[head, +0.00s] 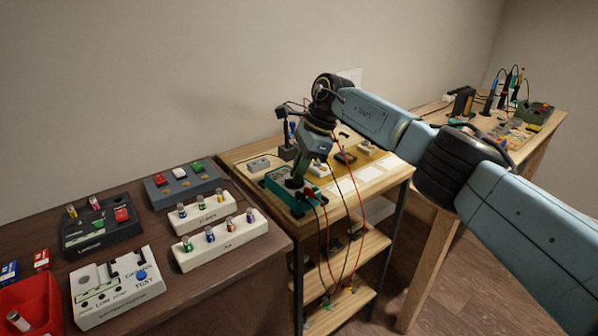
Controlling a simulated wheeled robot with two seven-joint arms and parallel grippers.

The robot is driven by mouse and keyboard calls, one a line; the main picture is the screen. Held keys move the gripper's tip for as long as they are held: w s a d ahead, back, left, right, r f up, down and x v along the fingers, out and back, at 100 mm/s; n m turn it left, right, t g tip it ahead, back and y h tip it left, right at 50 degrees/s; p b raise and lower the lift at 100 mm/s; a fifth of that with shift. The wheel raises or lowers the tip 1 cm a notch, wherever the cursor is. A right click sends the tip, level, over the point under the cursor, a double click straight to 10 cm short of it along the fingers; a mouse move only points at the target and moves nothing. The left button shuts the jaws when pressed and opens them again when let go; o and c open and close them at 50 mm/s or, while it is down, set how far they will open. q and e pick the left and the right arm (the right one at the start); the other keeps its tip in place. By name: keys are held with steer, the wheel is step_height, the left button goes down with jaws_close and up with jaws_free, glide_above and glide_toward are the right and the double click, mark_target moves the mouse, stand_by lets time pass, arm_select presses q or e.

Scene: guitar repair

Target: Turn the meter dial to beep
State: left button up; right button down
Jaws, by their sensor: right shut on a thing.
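The meter, a green-edged box (278,187), lies on the wooden shelf top in the middle of the head view. My right gripper (296,182) points down onto its face and is shut on the meter's dial. The dial itself is hidden behind the fingers, so I cannot tell which setting it points to. Red and black leads (327,228) hang from the meter's front side down past the shelf edge. My left gripper is not in view.
The wooden shelf (236,157) holds a small grey box (259,164) and pale cards (369,172). A brown table (215,293) at left carries battery holders (222,241), a white tester (117,287) and a red bin (36,297). Another bench with tools stands at back right.

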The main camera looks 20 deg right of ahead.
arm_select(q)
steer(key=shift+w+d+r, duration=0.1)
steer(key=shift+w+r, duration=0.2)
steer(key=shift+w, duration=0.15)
arm_select(e)
steer(key=shift+n, duration=0.4)
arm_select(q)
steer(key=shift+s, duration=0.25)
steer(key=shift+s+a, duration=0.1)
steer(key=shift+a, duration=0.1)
arm_select(e)
steer(key=c, duration=1.5)
jaws_free()
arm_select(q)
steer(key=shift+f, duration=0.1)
arm_select(e)
steer(key=shift+r, duration=0.1)
